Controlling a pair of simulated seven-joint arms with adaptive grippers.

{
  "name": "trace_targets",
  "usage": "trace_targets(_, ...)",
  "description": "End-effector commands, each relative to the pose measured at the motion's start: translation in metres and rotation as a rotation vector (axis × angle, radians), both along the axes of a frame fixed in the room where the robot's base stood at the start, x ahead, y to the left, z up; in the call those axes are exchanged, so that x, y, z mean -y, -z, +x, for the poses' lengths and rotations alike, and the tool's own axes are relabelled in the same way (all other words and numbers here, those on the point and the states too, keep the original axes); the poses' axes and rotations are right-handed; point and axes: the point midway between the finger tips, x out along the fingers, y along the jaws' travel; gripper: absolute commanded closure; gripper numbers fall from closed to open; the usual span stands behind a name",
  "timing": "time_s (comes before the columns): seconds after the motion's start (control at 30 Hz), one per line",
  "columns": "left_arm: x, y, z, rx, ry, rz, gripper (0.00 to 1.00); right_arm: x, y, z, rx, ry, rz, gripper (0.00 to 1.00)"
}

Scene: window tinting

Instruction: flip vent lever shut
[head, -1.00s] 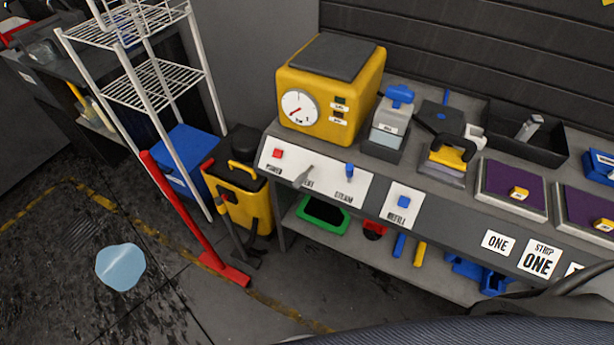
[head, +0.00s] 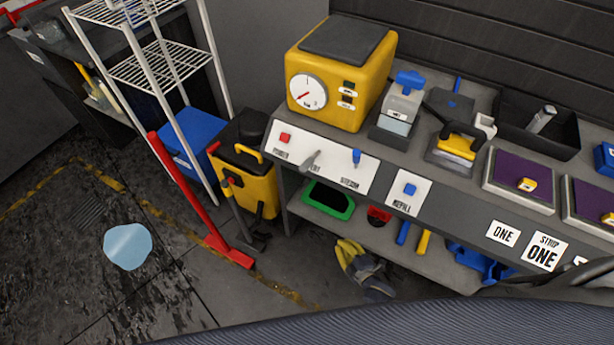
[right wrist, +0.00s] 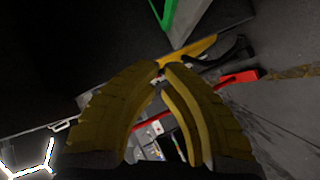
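The vent lever (head: 310,160) is a small grey lever on the white control plate (head: 336,176) at the front of the bench, between the red power button and the blue steam lever. It leans up and to the right and partly hides its label. My right gripper (head: 347,248) has yellow fingers and is low in front of the bench, below and right of the lever and apart from it. In the right wrist view its curved fingers (right wrist: 162,72) meet at the tips with nothing held between them. The lever cannot be made out there. My left gripper is not in view.
The yellow steamer box (head: 340,75) with a dial stands behind the plate. A green tray (head: 328,198) and a red item are on the lower shelf. A yellow bucket (head: 255,185) and a red-handled tool (head: 185,195) stand left of the bench.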

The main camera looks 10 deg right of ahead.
Motion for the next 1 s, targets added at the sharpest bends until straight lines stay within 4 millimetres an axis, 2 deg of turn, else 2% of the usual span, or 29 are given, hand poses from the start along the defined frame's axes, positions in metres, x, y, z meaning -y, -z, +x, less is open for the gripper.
trace_targets(0.03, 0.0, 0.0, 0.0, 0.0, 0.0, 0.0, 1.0, -0.004, -0.019, 0.011, 0.077, -0.038, -0.047, 1.0)
trace_targets(0.1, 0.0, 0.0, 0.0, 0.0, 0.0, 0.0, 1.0, -0.011, -0.044, 0.022, 0.185, -0.089, -0.122, 1.0)
trace_targets(0.3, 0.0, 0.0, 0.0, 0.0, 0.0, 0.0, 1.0, -0.029, -0.112, 0.04, 0.49, -0.196, -0.341, 1.0)
trace_targets(0.47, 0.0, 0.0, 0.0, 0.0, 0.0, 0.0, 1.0, -0.042, -0.161, 0.042, 0.726, -0.24, -0.517, 1.0)
trace_targets(0.6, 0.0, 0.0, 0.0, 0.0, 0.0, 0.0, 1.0, -0.052, -0.197, 0.037, 0.921, -0.252, -0.669, 1.0)
trace_targets(0.8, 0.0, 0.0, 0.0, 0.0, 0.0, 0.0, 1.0, -0.062, -0.237, 0.024, 1.159, -0.225, -0.868, 1.0)
trace_targets(1.0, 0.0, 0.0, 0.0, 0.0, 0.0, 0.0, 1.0, -0.067, -0.256, 0.011, 1.309, -0.173, -1.021, 1.0)
